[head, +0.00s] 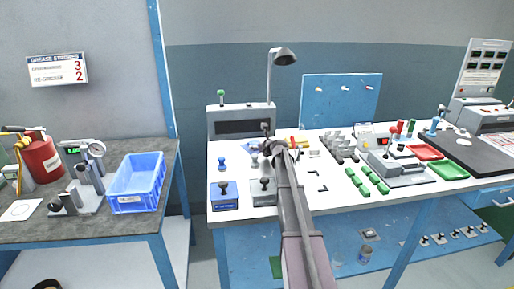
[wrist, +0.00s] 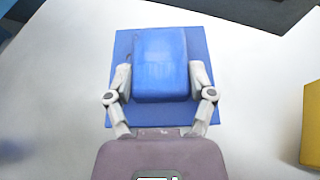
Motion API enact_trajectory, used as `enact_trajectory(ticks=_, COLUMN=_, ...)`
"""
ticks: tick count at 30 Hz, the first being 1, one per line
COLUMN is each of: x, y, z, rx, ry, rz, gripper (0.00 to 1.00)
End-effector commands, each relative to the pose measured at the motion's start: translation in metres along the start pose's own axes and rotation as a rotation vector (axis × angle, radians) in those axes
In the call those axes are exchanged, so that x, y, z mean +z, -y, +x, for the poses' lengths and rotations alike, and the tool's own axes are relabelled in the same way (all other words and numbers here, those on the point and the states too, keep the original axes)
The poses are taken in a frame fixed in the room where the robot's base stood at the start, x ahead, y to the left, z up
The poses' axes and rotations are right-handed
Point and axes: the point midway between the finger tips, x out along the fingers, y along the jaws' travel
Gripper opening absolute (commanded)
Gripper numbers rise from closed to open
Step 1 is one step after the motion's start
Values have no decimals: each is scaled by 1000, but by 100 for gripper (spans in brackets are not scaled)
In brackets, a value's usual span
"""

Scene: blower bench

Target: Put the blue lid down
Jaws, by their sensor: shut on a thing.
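The blue lid (wrist: 160,50) shows in the wrist view as a flat square blue plate with a raised blue block on its middle. My gripper (wrist: 160,80) has its two fingers closed on the sides of that block. White bench top shows around the lid, but I cannot tell whether the lid touches it.
A blue box with a dark knob (head: 224,197) and a grey one (head: 264,191) stand at the bench's front left. A yellow object (wrist: 311,125) is at the wrist view's right edge. A lamp (head: 283,56) rises behind. Green blocks (head: 366,181) lie right of my arm.

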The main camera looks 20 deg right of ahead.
Motion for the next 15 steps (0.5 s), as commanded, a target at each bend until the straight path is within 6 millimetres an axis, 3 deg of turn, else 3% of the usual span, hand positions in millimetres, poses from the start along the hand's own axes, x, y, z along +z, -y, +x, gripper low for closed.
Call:
enact_trajectory(ticks=3, x=-4, y=0, z=1, rx=0, ry=0, rz=0, gripper=21)
enact_trajectory(ticks=4, x=-3, y=0, z=1, rx=0, ry=0, rz=0, gripper=76)
enact_trajectory(ticks=6, x=-2, y=0, z=1, rx=0, ry=0, rz=0, gripper=97)
enact_trajectory(ticks=15, x=-2, y=1, z=1, rx=-1, ry=0, rz=0, gripper=100)
